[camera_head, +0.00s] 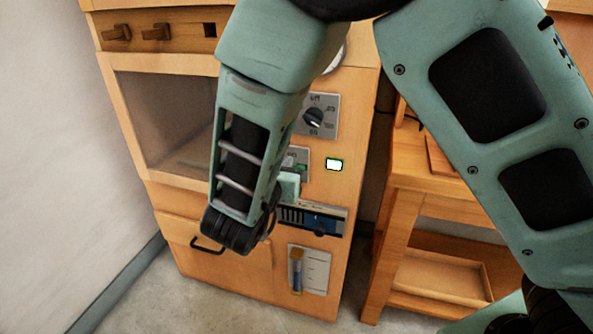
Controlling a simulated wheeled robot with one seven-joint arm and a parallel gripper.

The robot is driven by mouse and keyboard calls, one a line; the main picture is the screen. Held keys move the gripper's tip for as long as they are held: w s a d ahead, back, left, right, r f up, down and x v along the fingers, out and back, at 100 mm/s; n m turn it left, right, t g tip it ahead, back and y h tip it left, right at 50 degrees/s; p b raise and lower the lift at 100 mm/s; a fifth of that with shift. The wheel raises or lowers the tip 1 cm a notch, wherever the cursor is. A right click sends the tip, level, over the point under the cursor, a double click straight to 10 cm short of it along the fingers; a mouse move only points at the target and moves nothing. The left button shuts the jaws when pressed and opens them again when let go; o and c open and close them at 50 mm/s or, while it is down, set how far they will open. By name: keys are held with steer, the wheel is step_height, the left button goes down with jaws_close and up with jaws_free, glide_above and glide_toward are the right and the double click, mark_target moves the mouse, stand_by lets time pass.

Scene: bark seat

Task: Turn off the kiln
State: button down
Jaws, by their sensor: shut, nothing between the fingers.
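The kiln (165,192) is a wooden cabinet with a glass window at its front left and a control column on its right. A grey plate with a black dial (313,116) is high on that column. My gripper (288,186) is shut and empty, in front of the column just below this plate. My forearm hides most of it, and I cannot tell whether it touches the panel.
A blue-and-grey panel (314,218) and a white label plate (309,270) are lower on the column. A black drawer handle (207,245) sticks out at the lower left. A wooden shelf unit (402,245) stands close on the right. Bare floor lies in front.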

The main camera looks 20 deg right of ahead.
steer(key=shift+d, duration=0.1)
stand_by(0.3)
steer(key=x, duration=1)
steer(key=shift+d+b, duration=0.1)
steer(key=shift+b, duration=0.2)
steer(key=shift+s+a+f, duration=0.25)
steer(key=shift+f, duration=0.35)
steer(key=shift+s+a+f, duration=0.25)
steer(key=shift+f, duration=0.3)
steer(key=shift+s+a+f+b, duration=0.15)
steer(key=shift+s+f+b, duration=0.15)
steer(key=shift+f, duration=0.3)
steer(key=shift+f, duration=0.1)
